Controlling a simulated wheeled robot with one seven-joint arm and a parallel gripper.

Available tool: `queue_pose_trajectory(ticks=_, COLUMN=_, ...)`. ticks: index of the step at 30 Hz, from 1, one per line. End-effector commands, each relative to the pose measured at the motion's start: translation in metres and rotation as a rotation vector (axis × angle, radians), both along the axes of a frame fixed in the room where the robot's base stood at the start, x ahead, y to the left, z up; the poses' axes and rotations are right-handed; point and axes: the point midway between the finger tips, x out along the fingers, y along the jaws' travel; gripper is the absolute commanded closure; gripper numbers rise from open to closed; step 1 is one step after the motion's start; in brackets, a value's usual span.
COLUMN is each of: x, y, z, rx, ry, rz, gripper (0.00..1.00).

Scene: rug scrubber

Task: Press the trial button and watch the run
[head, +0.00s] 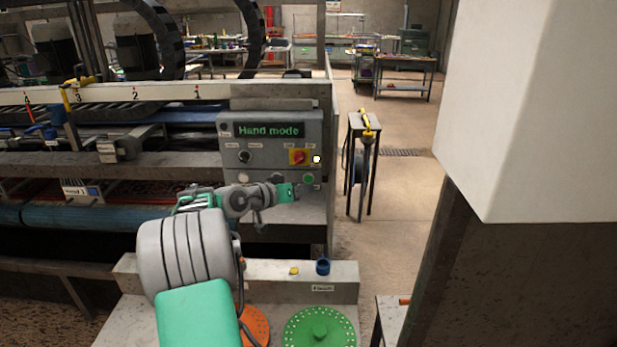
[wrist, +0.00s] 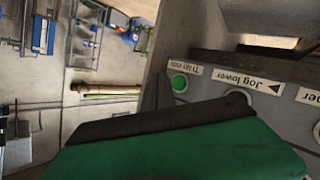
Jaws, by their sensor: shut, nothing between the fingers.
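The grey control panel (head: 270,128) stands at the right end of the machine, and its display (head: 268,130) reads "Hand mode". The green trial button (head: 309,179) is at the panel's lower right. In the wrist view the green button (wrist: 179,82) sits beside an upside-down label that appears to read "Trial run". My gripper (head: 293,191) is shut and empty, close to the lower panel, just left of and below the green button. In the wrist view its green and black finger (wrist: 180,145) fills the lower part; I cannot see any contact with the button.
A red and yellow switch (head: 299,157) and a lit white lamp (head: 316,159) are above the button. A "Jog lower" label (wrist: 247,82) is next to it. A small stand (head: 363,125) is to the right. Green (head: 320,328) and orange discs lie in front.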

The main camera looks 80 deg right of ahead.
Motion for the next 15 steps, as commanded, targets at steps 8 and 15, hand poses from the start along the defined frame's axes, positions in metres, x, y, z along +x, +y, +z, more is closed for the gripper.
queue_pose_trajectory(ticks=8, x=0.004, y=-0.017, z=-0.001, rx=0.001, ry=0.000, rz=0.001, gripper=1.00)
queue_pose_trajectory(ticks=15, x=0.004, y=-0.017, z=-0.001, rx=0.001, ry=0.000, rz=0.001, gripper=1.00)
